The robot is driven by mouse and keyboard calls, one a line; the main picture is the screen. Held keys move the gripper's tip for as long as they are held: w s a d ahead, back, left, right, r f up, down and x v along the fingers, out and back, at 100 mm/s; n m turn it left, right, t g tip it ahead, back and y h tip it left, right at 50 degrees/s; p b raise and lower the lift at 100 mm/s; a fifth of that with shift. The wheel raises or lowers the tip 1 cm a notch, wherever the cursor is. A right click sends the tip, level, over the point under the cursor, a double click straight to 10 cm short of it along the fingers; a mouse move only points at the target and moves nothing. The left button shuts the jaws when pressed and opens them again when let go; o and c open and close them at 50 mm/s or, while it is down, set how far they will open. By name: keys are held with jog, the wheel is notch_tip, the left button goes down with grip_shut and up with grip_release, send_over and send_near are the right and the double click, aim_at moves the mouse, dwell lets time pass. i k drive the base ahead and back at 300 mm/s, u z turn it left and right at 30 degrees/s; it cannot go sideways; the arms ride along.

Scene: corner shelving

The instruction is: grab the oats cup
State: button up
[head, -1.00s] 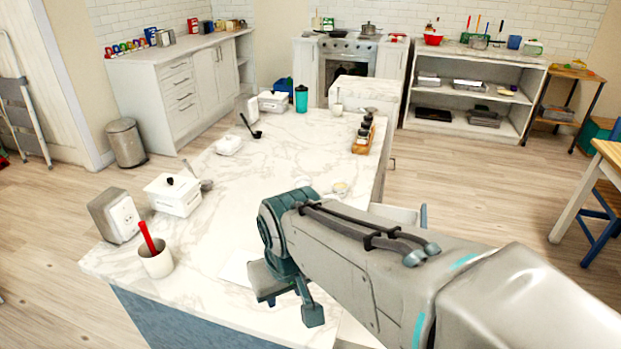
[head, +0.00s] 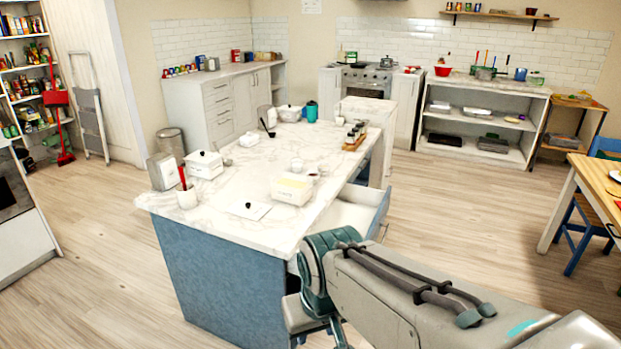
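I cannot pick out the oats cup for certain. Small light cups (head: 297,164) stand on the marble-topped island (head: 225,180), behind an open white box (head: 291,189) with pale yellow contents. My gripper (head: 318,327) is low in the head view, in front of the island's near right corner and apart from these cups. The bottom edge cuts it off, so its fingertips and any opening between them are hidden.
An open drawer (head: 352,216) sticks out from the island's right side, close to my arm. A lid with a dark knob (head: 249,206) lies on the near top. A table (head: 590,190) and blue chair stand at right. The floor (head: 455,220) between is clear.

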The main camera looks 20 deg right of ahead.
aim_at(323, 168)
jog(key=z, duration=1.55)
jog(key=i, duration=5.45)
jog(key=u, duration=3.95)
